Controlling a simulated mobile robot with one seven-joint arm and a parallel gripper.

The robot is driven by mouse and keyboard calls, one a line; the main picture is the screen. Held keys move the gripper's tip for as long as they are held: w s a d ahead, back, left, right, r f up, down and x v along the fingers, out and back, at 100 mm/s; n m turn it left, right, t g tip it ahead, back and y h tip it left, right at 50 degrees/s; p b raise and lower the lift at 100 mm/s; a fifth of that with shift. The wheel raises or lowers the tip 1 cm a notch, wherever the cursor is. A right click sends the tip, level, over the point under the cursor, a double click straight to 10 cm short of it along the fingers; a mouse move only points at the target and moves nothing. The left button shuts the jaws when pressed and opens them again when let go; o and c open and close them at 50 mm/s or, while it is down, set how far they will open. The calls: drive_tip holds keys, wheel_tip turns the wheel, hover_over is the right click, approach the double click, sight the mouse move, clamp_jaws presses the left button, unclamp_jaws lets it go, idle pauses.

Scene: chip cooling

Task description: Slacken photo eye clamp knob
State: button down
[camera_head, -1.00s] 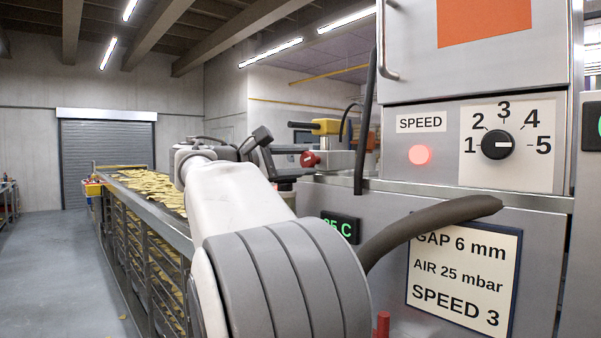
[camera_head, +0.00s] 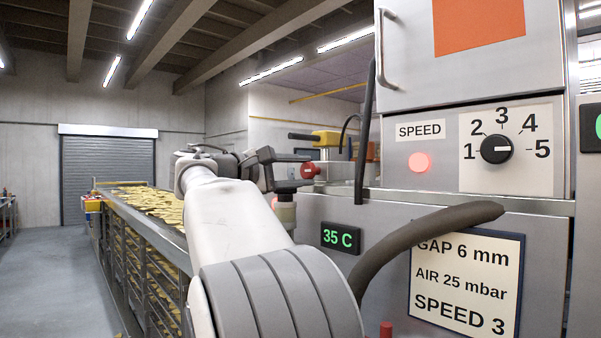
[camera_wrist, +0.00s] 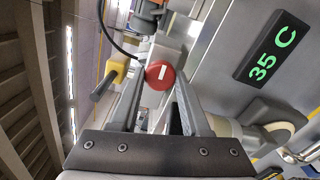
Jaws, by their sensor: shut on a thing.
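The clamp knob is a round red knob with a white bar on its face, seen in the wrist view (camera_wrist: 153,80) and small in the head view (camera_head: 312,172). In the wrist view the bar runs almost upright. My gripper (camera_wrist: 159,77) has one finger on each side of the knob and is shut on it. It also shows in the head view (camera_head: 303,170), reaching the knob from the left. A yellow block (camera_head: 327,139) with a dark handle sits just above the knob; I cannot tell whether it is the photo eye.
A conveyor (camera_head: 165,230) heaped with chips runs along the left. A green 35 C display (camera_head: 340,238) is on the panel below the knob. A SPEED dial (camera_head: 496,150) points to 3 at right. A dark hose (camera_head: 420,232) curves in front of a settings sign (camera_head: 465,285).

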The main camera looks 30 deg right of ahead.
drive_tip(key=shift+c, duration=1.9)
unclamp_jaws()
drive_tip(key=s+a, duration=0.2)
drive_tip(key=a, duration=1.5)
drive_tip(key=shift+s+a+b, duration=0.15)
drive_tip(key=shift+s+b, duration=0.05)
drive_tip(key=shift+b, duration=0.25)
